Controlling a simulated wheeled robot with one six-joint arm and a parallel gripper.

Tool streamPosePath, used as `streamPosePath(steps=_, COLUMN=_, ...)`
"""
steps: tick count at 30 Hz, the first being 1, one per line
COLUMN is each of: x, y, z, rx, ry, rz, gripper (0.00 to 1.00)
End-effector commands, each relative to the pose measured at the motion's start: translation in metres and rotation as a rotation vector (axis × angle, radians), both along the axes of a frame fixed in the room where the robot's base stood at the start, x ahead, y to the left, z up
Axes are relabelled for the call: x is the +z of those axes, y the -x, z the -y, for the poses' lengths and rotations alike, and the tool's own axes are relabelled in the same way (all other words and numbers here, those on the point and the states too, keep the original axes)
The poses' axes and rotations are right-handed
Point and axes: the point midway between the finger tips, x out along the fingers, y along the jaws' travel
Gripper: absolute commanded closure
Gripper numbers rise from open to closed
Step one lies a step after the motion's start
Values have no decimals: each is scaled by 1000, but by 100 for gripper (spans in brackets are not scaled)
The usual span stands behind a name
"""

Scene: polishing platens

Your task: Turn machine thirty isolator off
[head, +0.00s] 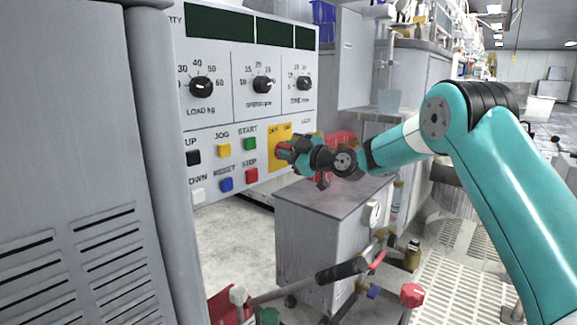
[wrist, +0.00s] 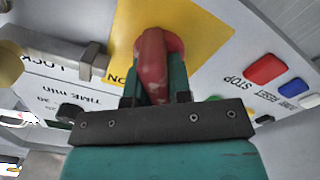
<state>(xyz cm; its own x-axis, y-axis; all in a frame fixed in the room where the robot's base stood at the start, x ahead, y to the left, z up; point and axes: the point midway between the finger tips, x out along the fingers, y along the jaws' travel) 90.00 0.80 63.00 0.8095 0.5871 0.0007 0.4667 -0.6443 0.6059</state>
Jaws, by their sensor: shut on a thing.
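The isolator is a red handle (wrist: 152,58) on a yellow plate (wrist: 205,22) on the machine's front panel. In the wrist view the handle lies between the teal fingers of my gripper (wrist: 156,82), which are shut on it. Black lettering that reads as ON shows upside down at the plate's edge beside the handle. In the head view my gripper (head: 287,151) is at the yellow plate (head: 273,140), at the panel's lower right. It hides most of the handle there, so I cannot tell the handle's exact turn angle.
Left of the plate are several push buttons, including the red STOP button (head: 251,175) and green START button (head: 250,143). A metal lock piece (wrist: 92,62) stands out near the plate. A grey cabinet (head: 318,235) stands below my gripper.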

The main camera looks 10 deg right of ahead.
Motion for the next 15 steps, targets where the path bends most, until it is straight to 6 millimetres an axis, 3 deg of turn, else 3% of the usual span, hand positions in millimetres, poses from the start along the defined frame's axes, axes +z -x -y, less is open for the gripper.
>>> streamPosePath(steps=15, x=-2, y=1, z=0, rx=1, ry=120, rz=83, gripper=100)
